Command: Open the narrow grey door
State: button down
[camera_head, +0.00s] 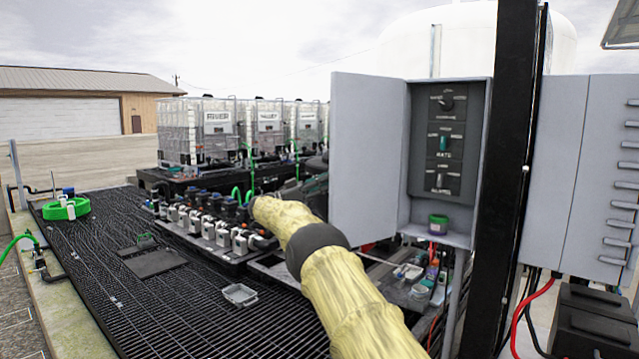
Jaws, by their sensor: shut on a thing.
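The narrow grey door (368,160) stands swung wide open to the left of its grey control box (482,165). Inside the box a dark panel (438,148) with several knobs shows, and a small green-and-purple pot (438,224) stands on its floor. My yellow-sleeved arm reaches up from the bottom and bends in front of the manifold. My dark gripper (318,178) is at the door's left edge, partly behind it. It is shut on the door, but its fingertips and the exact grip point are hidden.
A black post (502,170) stands right of the box, with another grey cabinet (575,170) beyond it. A row of valves (210,225) and white caged totes (195,130) stand at the left. Black grating (190,310) covers the floor, with a green ring (65,208) on it.

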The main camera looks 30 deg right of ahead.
jog(key=shift+s+d+r, duration=0.2)
jog(key=shift+d+r, duration=0.2)
jog(key=shift+d, duration=0.2)
jog(key=c, duration=1.5)
grip_release()
jog(key=shift+s+d, duration=0.1)
jog(key=shift+d, duration=0.15)
jog(key=shift+o, duration=0.9)
jog(key=shift+s+d+f, duration=0.1)
jog(key=shift+f, duration=0.1)
jog(key=shift+c, duration=0.8)
